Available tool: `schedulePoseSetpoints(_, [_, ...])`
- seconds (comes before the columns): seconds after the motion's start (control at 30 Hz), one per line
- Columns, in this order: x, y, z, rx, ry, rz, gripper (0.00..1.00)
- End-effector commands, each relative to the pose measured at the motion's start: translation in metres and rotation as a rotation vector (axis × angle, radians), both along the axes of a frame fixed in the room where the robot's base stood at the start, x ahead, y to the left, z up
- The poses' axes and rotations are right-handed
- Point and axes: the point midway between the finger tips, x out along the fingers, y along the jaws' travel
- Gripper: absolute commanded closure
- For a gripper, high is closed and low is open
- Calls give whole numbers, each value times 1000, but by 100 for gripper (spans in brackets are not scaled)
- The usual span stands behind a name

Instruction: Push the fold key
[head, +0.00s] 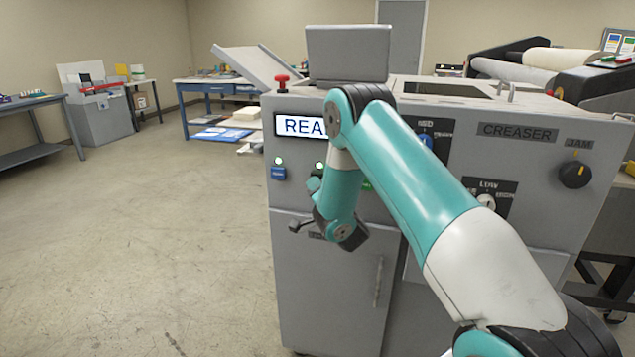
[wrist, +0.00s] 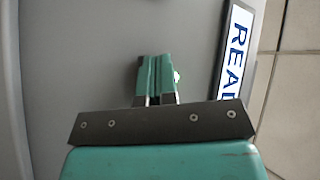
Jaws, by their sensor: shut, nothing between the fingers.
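My gripper (head: 314,184) is shut and empty, its teal fingers at the grey front panel of the creaser (head: 517,132). In the wrist view its fingers (wrist: 157,76) point at the panel, with a small white lamp (wrist: 177,77) partly hidden beside them. A blue key (head: 278,173) with a lit lamp above it is left of the gripper. A green key (head: 367,185) shows partly behind my arm. A lit lamp (head: 319,165) is just above my fingers; any key below it is hidden. No key label is readable, so I cannot tell which is the fold key, or whether the fingers touch one.
A display (head: 302,126) reading "REA…" is above the keys; my arm covers its right end. A red knob (head: 281,82) stands on top. A black jam knob (head: 574,174) and a low/high dial (head: 487,202) are to the right. Open floor lies left.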

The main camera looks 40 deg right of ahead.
Motion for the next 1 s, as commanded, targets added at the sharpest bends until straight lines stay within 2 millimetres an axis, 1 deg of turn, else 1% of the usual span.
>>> schedulePoseSetpoints(0.07, [-2, 3, -3, 0, 0, 0, 100])
schedulePoseSetpoints(0.23, [-6, 7, -3, 1, 0, 0, 100])
schedulePoseSetpoints(0.6, [-8, 10, -2, 0, -1, 1, 100])
schedulePoseSetpoints(1.0, [-23, 30, -5, 1, -1, 1, 100])
